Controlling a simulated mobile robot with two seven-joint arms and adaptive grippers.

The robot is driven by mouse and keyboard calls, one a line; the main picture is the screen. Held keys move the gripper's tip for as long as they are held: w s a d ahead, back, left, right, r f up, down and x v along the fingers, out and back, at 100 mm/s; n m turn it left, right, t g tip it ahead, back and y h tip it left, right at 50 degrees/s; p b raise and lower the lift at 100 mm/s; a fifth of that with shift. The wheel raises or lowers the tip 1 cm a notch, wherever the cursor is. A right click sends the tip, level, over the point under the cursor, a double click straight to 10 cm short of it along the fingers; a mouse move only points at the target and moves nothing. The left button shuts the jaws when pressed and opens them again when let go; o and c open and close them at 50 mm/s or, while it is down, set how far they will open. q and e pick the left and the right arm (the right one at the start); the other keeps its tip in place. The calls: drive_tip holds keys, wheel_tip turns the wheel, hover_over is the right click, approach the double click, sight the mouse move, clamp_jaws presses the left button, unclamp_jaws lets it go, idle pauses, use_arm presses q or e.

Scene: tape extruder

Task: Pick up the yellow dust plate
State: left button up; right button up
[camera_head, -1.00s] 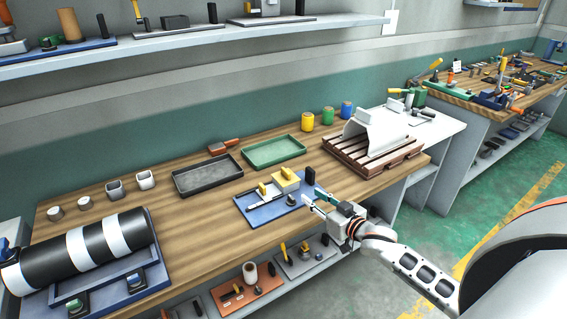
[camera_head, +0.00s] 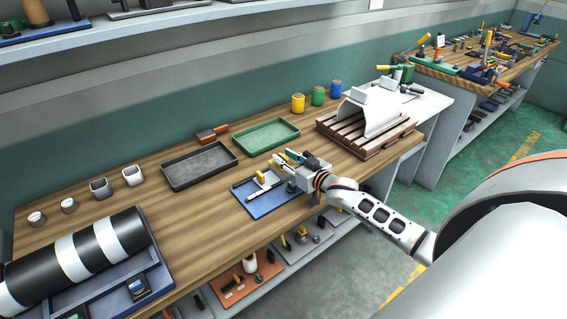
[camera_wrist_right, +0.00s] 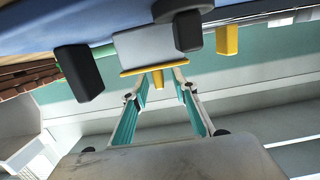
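My right gripper (camera_head: 282,160) is over the back right part of a blue board (camera_head: 272,205) on the wooden workbench. It hides the board's yellow plate in the head view. In the right wrist view a thin yellow plate (camera_wrist_right: 140,71) lies against a grey block, with a short yellow tab (camera_wrist_right: 158,79) pointing at the gripper. My open right gripper (camera_wrist_right: 160,74) has one finger either side of this tab, with gaps showing. A yellow-handled tool (camera_head: 261,176) is left of the gripper on the board. My left gripper is not in view.
A dark tray (camera_head: 199,168) and a green tray (camera_head: 267,137) lie behind the blue board. A slatted brown rack (camera_head: 355,146) stands to the right. A black and white roll (camera_head: 80,252) is at the left. The bench between roll and board is clear.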

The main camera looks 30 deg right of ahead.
drive_tip(key=shift+w, duration=0.45)
clamp_jaws()
